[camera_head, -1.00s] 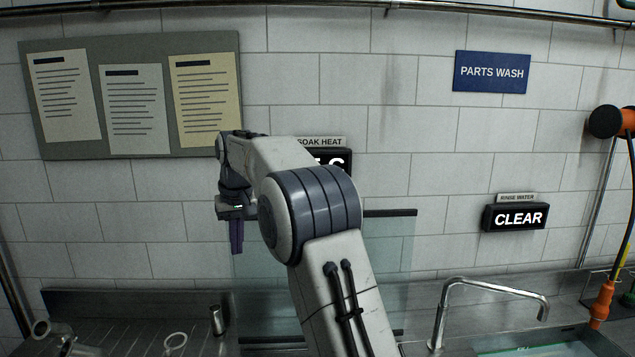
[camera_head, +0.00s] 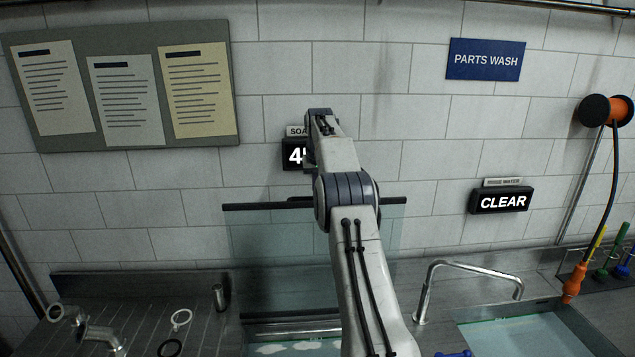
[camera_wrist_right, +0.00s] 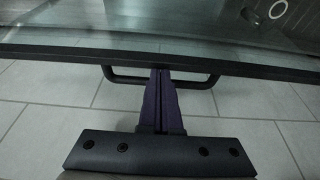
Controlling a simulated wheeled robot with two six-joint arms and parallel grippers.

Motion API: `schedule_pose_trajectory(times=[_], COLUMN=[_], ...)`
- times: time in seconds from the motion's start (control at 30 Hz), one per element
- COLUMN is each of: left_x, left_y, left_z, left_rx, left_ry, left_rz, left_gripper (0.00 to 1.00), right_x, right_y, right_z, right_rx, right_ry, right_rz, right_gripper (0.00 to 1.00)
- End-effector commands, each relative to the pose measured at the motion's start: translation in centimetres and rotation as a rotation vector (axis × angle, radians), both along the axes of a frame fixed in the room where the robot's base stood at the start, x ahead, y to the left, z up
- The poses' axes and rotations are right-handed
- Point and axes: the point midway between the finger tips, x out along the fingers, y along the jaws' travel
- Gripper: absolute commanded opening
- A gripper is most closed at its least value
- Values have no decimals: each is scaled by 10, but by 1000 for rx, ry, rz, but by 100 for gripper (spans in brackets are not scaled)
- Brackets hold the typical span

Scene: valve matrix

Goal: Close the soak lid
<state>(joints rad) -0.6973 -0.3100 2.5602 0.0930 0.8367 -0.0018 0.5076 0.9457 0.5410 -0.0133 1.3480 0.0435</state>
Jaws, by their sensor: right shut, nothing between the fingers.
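The soak lid is a clear glass panel (camera_head: 262,240) with a black top edge (camera_head: 255,207). In the head view it stands raised against the tiled wall, behind the soak tank (camera_head: 285,349), whose opening shows foamy water. My right arm crosses in front of the lid and hides its middle and my right gripper. In the right wrist view my right gripper (camera_wrist_right: 160,72) has its purple fingers shut and empty. They overlap the black handle (camera_wrist_right: 125,80) at the lid's edge (camera_wrist_right: 75,57); I cannot tell whether they touch it. My left gripper is not in view.
A rinse basin (camera_head: 520,335) with a curved tap (camera_head: 470,266) lies to the right. A hose with an orange nozzle (camera_head: 573,283) hangs beyond it. Metal parts and rings (camera_head: 181,319) lie on the drainboard at left. A lit display (camera_head: 297,154) is above the lid.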

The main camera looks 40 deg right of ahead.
Motion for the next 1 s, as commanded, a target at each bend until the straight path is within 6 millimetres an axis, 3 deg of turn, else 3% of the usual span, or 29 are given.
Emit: schedule_pose_trajectory(times=[0.23, 0.67, 0.87, 1.0], left_x=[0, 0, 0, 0], left_y=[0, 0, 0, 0], left_z=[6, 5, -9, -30], left_rx=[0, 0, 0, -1], left_ry=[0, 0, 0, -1], left_rz=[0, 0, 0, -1], left_gripper=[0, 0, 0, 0], right_x=[7, 8, 9, 11], right_y=[-4, -4, 4, 17], right_z=[-24, -27, -30, -33], right_rx=[0, -2, -13, -33], right_ry=[0, -2, -20, -55], right_rz=[0, 1, 7, 18], right_gripper=[0, 0, 0, 0])
